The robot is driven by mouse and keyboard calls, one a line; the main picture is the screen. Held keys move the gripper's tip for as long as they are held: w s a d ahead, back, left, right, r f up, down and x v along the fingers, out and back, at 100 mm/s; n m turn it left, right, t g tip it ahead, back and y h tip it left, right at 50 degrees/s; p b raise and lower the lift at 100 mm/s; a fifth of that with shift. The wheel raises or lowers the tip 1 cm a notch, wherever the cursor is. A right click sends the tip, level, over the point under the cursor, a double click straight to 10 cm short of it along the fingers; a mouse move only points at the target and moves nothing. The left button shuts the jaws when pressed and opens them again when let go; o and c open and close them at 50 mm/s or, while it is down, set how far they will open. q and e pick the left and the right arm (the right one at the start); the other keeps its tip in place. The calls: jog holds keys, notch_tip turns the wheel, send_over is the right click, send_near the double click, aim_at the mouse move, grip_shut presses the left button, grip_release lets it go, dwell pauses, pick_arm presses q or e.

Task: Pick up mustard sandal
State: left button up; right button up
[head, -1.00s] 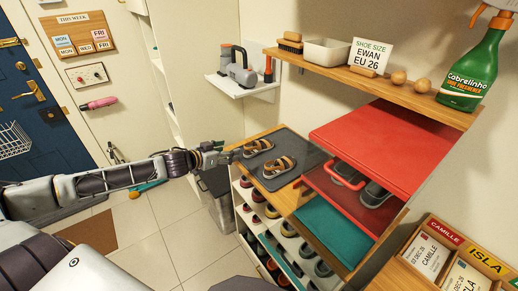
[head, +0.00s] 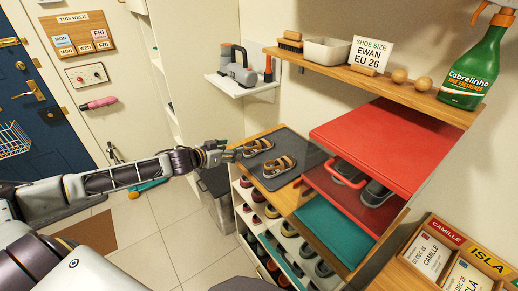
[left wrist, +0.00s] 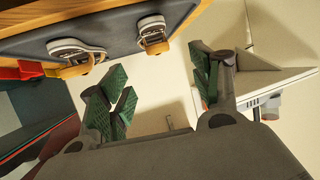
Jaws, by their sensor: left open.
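One sandal (head: 257,147) is farther back and closer to my left gripper (head: 229,153); the other sandal (head: 280,166) is nearer the front. My left gripper is just left of the mat's edge, open and empty, apart from both sandals. In the left wrist view its green-padded fingers (left wrist: 159,88) are spread, and both sandals show at the top, upside down. My right gripper is not in view.
A red board (head: 372,145) and red tray stand close right of the mat, with a teal mat (head: 335,232) in front. A wooden shelf (head: 400,88) overhangs behind. Shoes fill the cubbies below. A small white shelf (head: 240,88) is at the back.

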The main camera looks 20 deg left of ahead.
aim_at(246, 148)
pick_arm(q)
jog(key=shift+w+d+f, duration=0.15)
jog(key=shift+w+d, duration=0.05)
jog(key=shift+w, duration=0.3)
jog(key=shift+x, duration=2.75)
jog(key=shift+w+d+f, duration=0.1)
jog(key=shift+w, duration=0.05)
jog(key=shift+d+f+x, duration=0.1)
jog(key=shift+f+x, duration=0.05)
jog(key=shift+x, duration=1.1)
jog(key=shift+d+f+x, duration=0.1)
jog(key=shift+x, duration=1.1)
jog(key=c, duration=1.1)
